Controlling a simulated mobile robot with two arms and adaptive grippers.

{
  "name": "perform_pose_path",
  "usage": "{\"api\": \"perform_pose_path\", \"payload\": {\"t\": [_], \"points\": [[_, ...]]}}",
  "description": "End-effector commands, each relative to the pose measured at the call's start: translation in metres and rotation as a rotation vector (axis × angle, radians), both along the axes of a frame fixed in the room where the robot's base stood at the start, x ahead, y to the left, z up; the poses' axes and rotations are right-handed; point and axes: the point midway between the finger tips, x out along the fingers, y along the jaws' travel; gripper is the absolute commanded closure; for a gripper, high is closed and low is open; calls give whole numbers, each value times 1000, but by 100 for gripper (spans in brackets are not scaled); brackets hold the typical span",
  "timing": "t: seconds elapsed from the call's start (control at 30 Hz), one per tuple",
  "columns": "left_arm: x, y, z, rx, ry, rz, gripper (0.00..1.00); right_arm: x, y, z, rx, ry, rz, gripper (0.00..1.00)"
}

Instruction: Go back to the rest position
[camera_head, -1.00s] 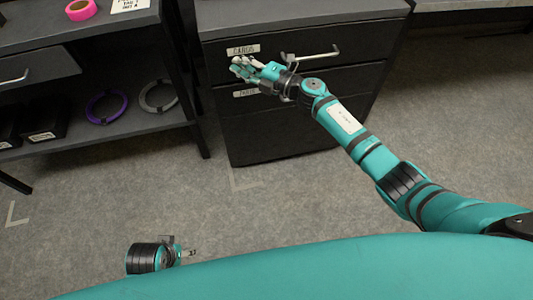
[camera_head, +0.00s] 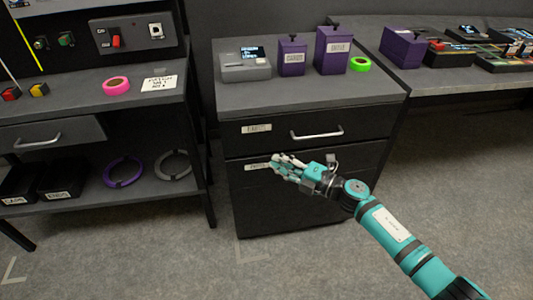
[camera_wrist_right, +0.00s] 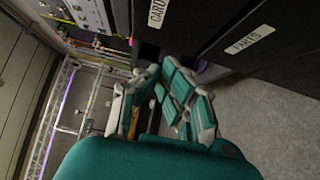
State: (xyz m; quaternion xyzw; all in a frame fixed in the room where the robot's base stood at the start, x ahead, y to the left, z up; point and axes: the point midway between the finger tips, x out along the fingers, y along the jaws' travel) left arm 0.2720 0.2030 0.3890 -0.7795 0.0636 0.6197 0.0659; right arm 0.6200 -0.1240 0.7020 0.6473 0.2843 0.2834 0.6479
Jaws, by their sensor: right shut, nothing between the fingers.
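My right arm comes in from the lower right in the head view. My right gripper (camera_head: 276,163) is shut and empty, in front of the lower drawer of the dark cabinet (camera_head: 290,215). Its fingers also fill the middle of the right wrist view (camera_wrist_right: 172,100). I cannot tell from the head view whether the fingertips touch the drawer front. The cabinet's top drawer, with a metal handle (camera_head: 317,133), looks shut. My left gripper is not in view now.
A grey device (camera_head: 245,66), purple boxes (camera_head: 292,57) and green tape (camera_head: 360,65) stand on the cabinet top. A bench with pink tape (camera_head: 116,85) stands left, its drawer (camera_head: 45,140) sticking out. A table (camera_head: 455,75) is at the right. Floor in front is clear.

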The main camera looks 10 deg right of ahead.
Motion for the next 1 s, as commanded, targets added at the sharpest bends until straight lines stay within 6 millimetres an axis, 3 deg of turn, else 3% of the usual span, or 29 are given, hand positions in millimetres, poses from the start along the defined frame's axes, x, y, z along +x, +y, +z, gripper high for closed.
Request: {"api": "perform_pose_path", "payload": {"t": [0.33, 0.47, 0.57, 0.67, 0.8, 0.9, 1.0], "points": [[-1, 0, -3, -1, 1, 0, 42, -12, -13, -1, 5, 4, -6, 100], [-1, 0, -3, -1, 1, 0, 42, -12, -19, -14, 102, 78, -119, 100], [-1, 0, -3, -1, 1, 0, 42, -19, -38, -49, 270, 243, -340, 100], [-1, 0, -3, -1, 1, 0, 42, -46, -68, -109, 446, 492, -625, 100], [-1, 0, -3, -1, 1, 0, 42, -109, -95, -189, 589, 815, -940, 100], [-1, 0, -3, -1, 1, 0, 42, -162, -101, -234, 643, 1021, -1111, 100], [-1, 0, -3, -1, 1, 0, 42, -206, -100, -263, 671, 1177, -1230, 100]]}}
